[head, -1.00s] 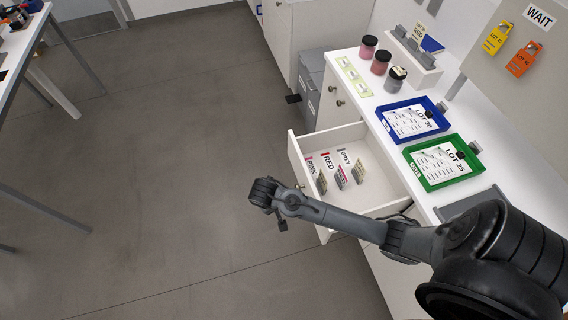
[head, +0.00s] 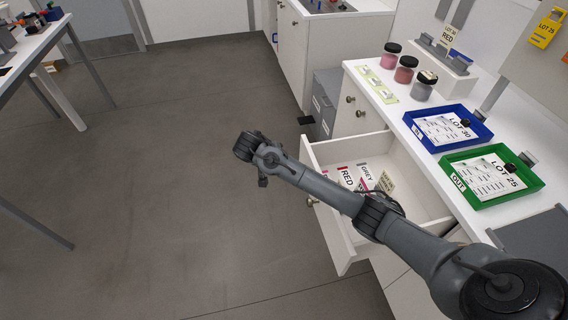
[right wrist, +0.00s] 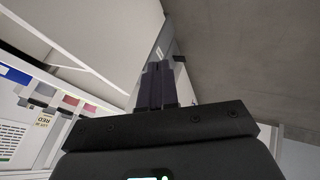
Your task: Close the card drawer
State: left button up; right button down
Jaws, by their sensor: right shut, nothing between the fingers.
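The white card drawer (head: 337,240) stands pulled out from the white counter unit in the head view. Cards with red, grey and other labels (head: 362,178) are in it, partly hidden by my right arm, which crosses over the drawer. A knob (head: 311,201) shows on its front. My right gripper (head: 263,181) is outside the drawer, to the left of its front panel, over the floor. In the right wrist view its dark fingers (right wrist: 160,85) are together and empty, with a pale panel to their left. My left gripper is not in view.
On the counter are a blue tray (head: 485,135), a green tray (head: 534,188), three jars (head: 405,70) and a grey card holder (head: 452,62). A grey cabinet (head: 325,98) stands beyond the drawer. The floor (head: 170,190) left of the drawer is clear.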

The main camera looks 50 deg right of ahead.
jog(key=s+d+f+b, duration=0.2)
jog(key=d+f, duration=0.5)
jog(key=d, duration=0.1)
jog(key=shift+d+b, duration=0.3)
jog(key=shift+b, duration=0.05)
